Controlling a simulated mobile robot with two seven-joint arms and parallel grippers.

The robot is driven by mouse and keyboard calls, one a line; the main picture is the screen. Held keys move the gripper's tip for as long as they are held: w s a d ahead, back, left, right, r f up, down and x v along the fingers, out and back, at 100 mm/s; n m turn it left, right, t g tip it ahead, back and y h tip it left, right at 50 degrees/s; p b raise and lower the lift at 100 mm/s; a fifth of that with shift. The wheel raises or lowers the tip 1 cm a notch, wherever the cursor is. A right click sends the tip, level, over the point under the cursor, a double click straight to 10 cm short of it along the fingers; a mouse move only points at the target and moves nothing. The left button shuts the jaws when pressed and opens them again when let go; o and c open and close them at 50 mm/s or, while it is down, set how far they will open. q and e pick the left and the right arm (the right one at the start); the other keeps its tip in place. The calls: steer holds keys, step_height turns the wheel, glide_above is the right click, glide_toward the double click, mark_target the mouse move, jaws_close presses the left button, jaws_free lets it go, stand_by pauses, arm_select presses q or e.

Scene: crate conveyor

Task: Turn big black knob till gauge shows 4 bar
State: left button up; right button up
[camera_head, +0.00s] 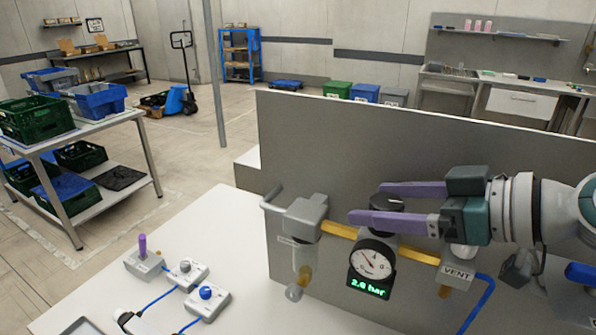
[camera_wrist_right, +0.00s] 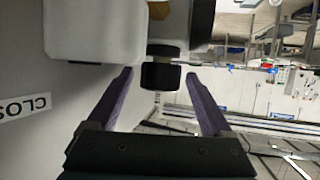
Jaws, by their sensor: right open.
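The big black knob (camera_head: 388,202) sits on top of the regulator, above the round gauge (camera_head: 375,260). The green display (camera_head: 370,287) under the gauge appears to read 2.0 bar. My right gripper (camera_head: 365,201) comes in from the right, with its purple fingers spread on either side of the knob. In the right wrist view the black knob (camera_wrist_right: 160,75) lies between the fingertips of the open gripper (camera_wrist_right: 158,74), with a gap visible on both sides. My left gripper is not in view.
A grey panel (camera_head: 440,150) stands behind the regulator. A yellow pipe (camera_head: 340,230), a VENT block (camera_head: 457,273) and a blue hose (camera_head: 482,305) are close by. Small switch boxes, one with a purple lever (camera_head: 143,245), stand on the white table at left.

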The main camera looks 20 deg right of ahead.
jaws_close()
steer(key=shift+r+p, duration=0.15)
steer(key=shift+p, duration=0.4)
steer(key=m+h+p, duration=0.1)
steer(key=h+p, duration=0.1)
steer(key=p, duration=0.2)
steer(key=m+h+p, duration=0.1)
steer(key=m+p, duration=0.1)
steer(key=p, duration=0.2)
steer(key=m+t+h+p, duration=0.1)
steer(key=m+h+p, duration=0.1)
steer(key=p, duration=0.2)
steer(key=shift+a+r+h+p, duration=0.15)
steer(key=shift+r+h+p, duration=0.1)
steer(key=shift+h+p, duration=0.05)
steer(key=shift+f+m+h+p, duration=0.25)
steer(key=shift+m+h+p, duration=0.6)
steer(key=shift+h, duration=0.25)
steer(key=shift+f+m+h+p, duration=0.1)
steer(key=shift+m+h+p, duration=0.2)
steer(key=shift+m+h, duration=0.5)
jaws_free()
